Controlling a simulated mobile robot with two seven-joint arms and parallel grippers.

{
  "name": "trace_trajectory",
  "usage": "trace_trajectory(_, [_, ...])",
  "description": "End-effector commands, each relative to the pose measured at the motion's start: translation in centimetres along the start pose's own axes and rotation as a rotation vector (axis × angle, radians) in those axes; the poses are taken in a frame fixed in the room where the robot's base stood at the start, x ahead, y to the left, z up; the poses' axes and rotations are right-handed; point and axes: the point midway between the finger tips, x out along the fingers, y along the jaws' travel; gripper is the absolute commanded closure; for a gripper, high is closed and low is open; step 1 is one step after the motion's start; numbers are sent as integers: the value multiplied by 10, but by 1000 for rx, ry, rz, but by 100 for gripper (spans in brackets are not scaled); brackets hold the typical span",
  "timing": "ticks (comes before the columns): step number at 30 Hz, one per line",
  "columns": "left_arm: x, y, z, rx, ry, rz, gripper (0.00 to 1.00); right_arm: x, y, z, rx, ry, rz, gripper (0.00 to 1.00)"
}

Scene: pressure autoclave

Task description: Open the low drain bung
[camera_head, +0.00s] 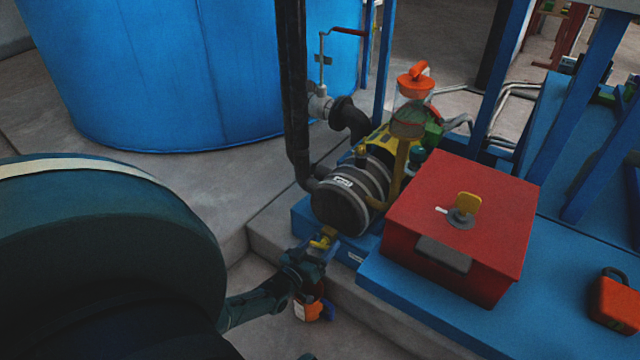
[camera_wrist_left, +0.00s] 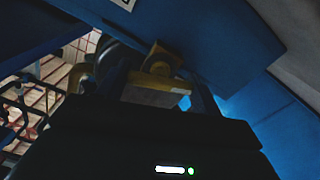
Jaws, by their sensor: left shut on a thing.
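The low drain bung (camera_head: 322,241) is a small yellow fitting below the front of the dark ribbed pump (camera_head: 345,205) in the head view. My left gripper (camera_head: 314,256) reaches it from below and is shut on it. In the left wrist view the yellow bung (camera_wrist_left: 160,90) shows between the dark fingers, against a blue surface. The fingers and the dim light hide part of it, so I cannot tell whether it is turned. My right gripper is not in view.
A red box (camera_head: 425,200) with a yellow key-like handle stands on the blue skid (camera_head: 400,300). A black vertical pipe (camera_head: 293,90) rises behind the pump. A large blue tank (camera_head: 150,70) stands at the back left. An orange-and-white item (camera_head: 305,308) shows below my left gripper.

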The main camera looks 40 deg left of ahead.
Motion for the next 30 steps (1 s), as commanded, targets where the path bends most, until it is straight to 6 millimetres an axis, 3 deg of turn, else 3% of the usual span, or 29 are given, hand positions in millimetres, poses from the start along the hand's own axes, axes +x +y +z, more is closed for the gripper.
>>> trace_trajectory(30, [2, -1, 0, -966, 1, 0, 57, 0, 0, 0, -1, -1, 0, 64])
